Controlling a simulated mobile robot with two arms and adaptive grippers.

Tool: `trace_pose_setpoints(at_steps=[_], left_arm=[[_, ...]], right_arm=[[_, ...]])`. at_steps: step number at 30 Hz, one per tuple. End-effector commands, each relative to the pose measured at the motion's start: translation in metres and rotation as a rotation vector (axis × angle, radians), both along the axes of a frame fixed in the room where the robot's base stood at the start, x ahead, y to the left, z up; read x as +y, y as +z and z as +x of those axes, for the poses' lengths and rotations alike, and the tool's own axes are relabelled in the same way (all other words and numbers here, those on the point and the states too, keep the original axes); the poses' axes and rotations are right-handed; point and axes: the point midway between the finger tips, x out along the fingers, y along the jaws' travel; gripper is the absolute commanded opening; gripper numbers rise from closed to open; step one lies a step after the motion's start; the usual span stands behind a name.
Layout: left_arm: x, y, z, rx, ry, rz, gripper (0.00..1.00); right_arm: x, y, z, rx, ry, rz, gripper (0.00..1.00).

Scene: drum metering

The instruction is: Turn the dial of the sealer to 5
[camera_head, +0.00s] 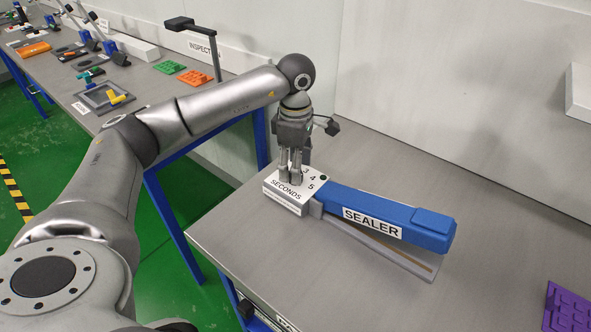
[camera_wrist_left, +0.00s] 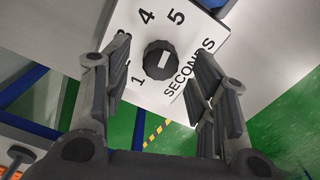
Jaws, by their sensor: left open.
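The sealer (camera_head: 385,218) is a blue-armed device lying on the grey table. Its white dial box (camera_head: 286,205), marked SECONDS, is at its left end. In the left wrist view the black round dial (camera_wrist_left: 160,59) sits on the white face, with a white mark on its top. Numbers 1, 4 and 5 are readable around it; a finger partly covers the others. I cannot tell which number the mark indicates. My left gripper (camera_head: 291,180) points down over the dial box, also seen in the wrist view (camera_wrist_left: 160,55). Its open fingers stand either side of the dial.
A purple tray (camera_head: 568,308) lies at the table's right front. The table (camera_head: 420,150) is clear behind the sealer. A second bench at the left holds green and orange trays (camera_head: 195,77) and an INSPECTION stand. A gap separates the tables.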

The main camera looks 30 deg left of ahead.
Motion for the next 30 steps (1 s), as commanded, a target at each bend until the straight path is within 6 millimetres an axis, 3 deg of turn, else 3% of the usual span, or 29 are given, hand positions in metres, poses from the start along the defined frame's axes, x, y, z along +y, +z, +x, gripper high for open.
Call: trace_pose_setpoints(at_steps=[6, 13, 18, 30], left_arm=[[0.000, 0.050, 0.001, -0.006, -0.001, 0.000, 0.53], [0.000, 0.087, 0.001, -0.005, 0.000, -0.001, 0.53], [0.000, 0.098, 0.001, -0.002, 0.000, 0.000, 0.53], [0.000, 0.098, 0.001, -0.002, 0.000, 0.000, 0.53]], right_arm=[[0.001, 0.000, 0.000, 0.000, -0.001, 0.001, 0.84], [0.001, 0.000, 0.000, 0.000, -0.001, 0.001, 0.84], [0.001, 0.000, 0.000, 0.000, -0.001, 0.001, 0.84], [0.001, 0.000, 0.000, 0.000, -0.001, 0.001, 0.84]])
